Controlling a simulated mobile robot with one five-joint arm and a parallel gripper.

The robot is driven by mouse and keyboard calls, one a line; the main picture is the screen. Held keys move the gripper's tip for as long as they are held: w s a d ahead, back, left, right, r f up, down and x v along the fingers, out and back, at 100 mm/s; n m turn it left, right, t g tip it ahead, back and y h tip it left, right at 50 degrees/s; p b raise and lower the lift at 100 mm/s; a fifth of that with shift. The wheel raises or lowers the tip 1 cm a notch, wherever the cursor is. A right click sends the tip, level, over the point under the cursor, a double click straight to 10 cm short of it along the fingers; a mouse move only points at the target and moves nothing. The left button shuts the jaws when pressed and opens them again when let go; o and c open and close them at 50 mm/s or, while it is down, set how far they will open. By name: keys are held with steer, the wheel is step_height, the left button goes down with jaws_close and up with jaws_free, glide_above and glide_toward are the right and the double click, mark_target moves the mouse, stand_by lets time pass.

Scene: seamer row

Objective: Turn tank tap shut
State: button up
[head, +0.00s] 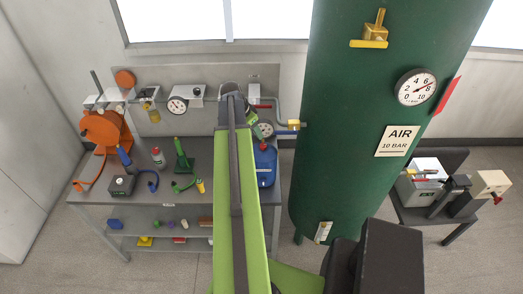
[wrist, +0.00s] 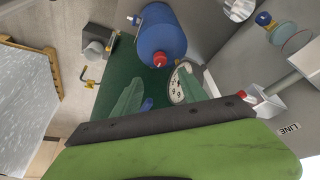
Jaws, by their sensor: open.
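The green tank (head: 340,120) stands right of the bench in the head view. A brass tap (head: 294,125) sits at its left side, where a grey pipe meets it. Another brass tap (head: 375,30) with an upright lever is high on its front. I cannot tell which one the task means. My gripper (head: 254,122) is at the end of my outstretched arm, above the bench's right end and left of the side tap. In the wrist view my gripper (wrist: 157,88) has its pale green fingers apart with nothing held. A small brass-coloured fitting (wrist: 90,74) shows left of them.
A blue canister (head: 265,168) with a red cap stands on the bench (head: 210,155) below my gripper; it shows large in the wrist view (wrist: 160,35). A wall pipe (head: 278,108) runs close by. A second table (head: 440,213) with machines stands right of the tank.

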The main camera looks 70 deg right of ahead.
mark_target(263, 145)
steer(key=b+x, duration=0.8)
steer(key=x, duration=0.3)
steer(key=shift+f+b, duration=0.2)
steer(key=shift+b, duration=0.2)
steer(key=shift+r, duration=0.1)
steer(key=shift+c, duration=0.4)
jaws_close()
